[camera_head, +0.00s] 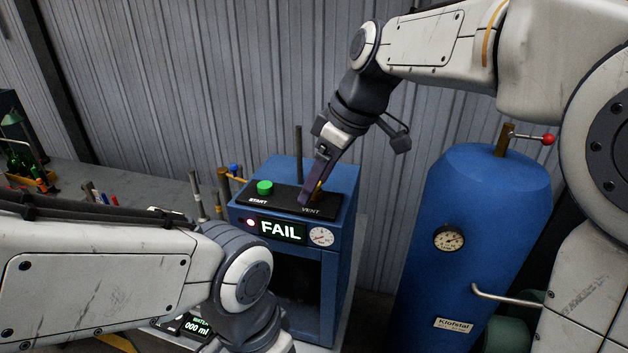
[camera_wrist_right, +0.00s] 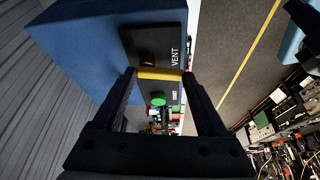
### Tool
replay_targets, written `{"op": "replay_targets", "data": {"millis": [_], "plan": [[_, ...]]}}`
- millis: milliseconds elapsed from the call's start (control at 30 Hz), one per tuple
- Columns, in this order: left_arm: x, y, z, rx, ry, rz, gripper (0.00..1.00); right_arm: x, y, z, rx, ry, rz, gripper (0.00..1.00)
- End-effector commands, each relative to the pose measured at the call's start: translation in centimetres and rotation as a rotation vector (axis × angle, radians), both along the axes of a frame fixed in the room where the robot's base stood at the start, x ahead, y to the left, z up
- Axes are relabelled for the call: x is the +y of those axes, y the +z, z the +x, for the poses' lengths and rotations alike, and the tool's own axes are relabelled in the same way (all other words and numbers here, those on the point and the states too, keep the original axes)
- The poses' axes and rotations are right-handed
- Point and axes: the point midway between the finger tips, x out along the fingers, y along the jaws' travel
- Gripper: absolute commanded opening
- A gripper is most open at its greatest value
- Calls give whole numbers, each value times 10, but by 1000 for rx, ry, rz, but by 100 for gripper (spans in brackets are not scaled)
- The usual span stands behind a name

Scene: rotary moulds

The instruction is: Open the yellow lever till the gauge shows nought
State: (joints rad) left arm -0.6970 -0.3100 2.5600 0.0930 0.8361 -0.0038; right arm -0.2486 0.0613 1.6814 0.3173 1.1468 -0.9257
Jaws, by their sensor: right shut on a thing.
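The blue machine (camera_head: 342,225) has a black top panel (camera_head: 285,199) marked START and VENT. The yellow lever (camera_wrist_right: 160,73) crosses between the two fingers of my right gripper (camera_wrist_right: 160,80) in the right wrist view. In the head view my right gripper (camera_head: 311,196) reaches down to the VENT end of the panel and hides most of the lever. It is shut on the lever. The small white gauge (camera_head: 321,236) is on the machine's front, beside a lit display (camera_head: 280,230) reading FAIL; its needle is too small to read. My left arm shows, but its gripper is out of frame.
A green START button (camera_head: 265,187) is left of the lever. A tall blue tank (camera_head: 475,240) with its own dial (camera_head: 448,238) and a red-knobbed valve (camera_head: 547,139) stands at the right. A grey bench (camera_head: 130,187) is at the left, and a corrugated wall is behind.

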Motion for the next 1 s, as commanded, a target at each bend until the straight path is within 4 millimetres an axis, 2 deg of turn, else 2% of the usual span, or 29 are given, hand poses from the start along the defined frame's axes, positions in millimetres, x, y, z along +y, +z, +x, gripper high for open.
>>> {"op": "replay_targets", "data": {"millis": [400,933,967,1000], "plan": [[0,-2,0,0,0,0,0,-4,1,2,-5,171,0,19],[0,-2,0,0,0,0,0,-4,1,1,-6,193,-3,19],[0,-2,0,0,0,0,0,-4,1,1,-6,193,-3,86],[0,-2,0,0,0,0,0,-4,1,1,-6,193,-3,100]]}}
